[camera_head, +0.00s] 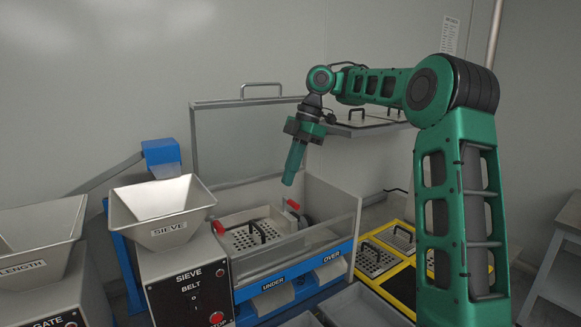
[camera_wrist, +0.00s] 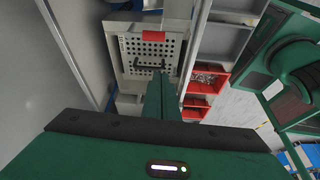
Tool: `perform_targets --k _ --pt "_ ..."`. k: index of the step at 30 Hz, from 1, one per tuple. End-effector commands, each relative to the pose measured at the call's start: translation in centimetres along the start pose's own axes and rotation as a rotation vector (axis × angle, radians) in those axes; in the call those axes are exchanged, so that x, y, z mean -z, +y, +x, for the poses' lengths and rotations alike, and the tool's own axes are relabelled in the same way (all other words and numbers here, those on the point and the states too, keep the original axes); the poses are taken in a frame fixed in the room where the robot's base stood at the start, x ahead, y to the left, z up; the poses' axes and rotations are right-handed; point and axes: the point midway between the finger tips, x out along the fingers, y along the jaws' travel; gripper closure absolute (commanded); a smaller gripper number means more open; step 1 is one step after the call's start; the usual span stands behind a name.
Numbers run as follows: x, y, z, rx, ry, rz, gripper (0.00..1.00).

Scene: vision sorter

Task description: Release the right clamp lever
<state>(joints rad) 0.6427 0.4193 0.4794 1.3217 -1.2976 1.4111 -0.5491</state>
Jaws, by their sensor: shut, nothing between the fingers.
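In the head view the right clamp lever (camera_head: 293,204) is a small red-tipped lever at the right end of the perforated sieve plate (camera_head: 242,238). A second red lever (camera_head: 219,229) is at the plate's left end. My gripper (camera_head: 289,181) is shut and empty, pointing down, with its tips just above the right lever in the picture; the exact gap cannot be told. In the wrist view the plate (camera_wrist: 146,48) with its black handle lies beyond my fingers (camera_wrist: 163,80). One red lever (camera_wrist: 182,36) shows at its far edge; no other lever is visible there.
The sieve box has a raised clear lid (camera_head: 235,140) behind and a low front wall. A metal hopper (camera_head: 160,205) and a control box (camera_head: 190,280) stand left. Yellow-framed spare plates (camera_head: 377,258) lie to the right. Red bins (camera_wrist: 217,78) show right in the wrist view.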

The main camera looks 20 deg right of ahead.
Motion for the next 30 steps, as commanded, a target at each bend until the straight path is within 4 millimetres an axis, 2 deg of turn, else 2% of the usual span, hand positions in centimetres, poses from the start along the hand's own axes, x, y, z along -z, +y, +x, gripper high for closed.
perform_targets --k 15,30 --pt "-0.1 0.1 -2.4 0.001 0.0 0.0 1.0" --pt "0.0 0.1 -2.6 0.0 -0.001 0.0 1.0"
